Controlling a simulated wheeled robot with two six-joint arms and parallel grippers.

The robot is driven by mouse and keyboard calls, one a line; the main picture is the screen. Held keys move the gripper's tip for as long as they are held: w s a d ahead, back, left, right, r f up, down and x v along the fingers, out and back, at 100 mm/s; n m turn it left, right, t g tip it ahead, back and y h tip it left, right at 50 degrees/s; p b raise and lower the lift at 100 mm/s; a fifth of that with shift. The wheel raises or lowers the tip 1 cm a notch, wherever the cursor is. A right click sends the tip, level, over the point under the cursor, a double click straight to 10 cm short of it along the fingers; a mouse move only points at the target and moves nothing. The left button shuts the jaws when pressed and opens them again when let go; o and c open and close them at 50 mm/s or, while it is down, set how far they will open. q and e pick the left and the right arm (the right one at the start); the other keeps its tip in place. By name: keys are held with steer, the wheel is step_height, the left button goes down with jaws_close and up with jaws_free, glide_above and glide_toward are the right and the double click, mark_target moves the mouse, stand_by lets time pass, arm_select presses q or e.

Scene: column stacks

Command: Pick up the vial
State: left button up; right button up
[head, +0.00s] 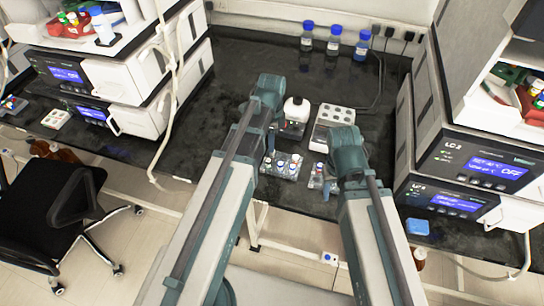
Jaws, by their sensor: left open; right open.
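Several small vials with coloured caps stand in a clear rack (273,172) at the middle front of the dark bench. A smaller clear rack (316,183) beside it on the right holds small vials, partly covered by my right arm. Which one is the task's vial I cannot tell. My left gripper (270,143) points down just behind the left rack, open, with no vial seen between its fingers. My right gripper (329,200) is low at the right side of the smaller rack, open, its fingertips partly hidden by my arm.
Blue-capped bottles (334,40) line the back. Instrument stacks (125,80) (470,165) wall both sides. Dark bench (235,60) is clear at back left.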

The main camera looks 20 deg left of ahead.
mark_target(272, 155)
arm_select(q)
step_height(272, 155, down, 4)
steer(key=b, duration=0.3)
steer(key=shift+w+f+b, duration=0.15)
steer(key=shift+f+b, duration=0.1)
steer(key=shift+b, duration=0.15)
arm_select(e)
step_height(272, 155, down, 5)
steer(key=shift+r, duration=0.3)
arm_select(q)
steer(key=shift+r, duration=0.1)
jaws_close()
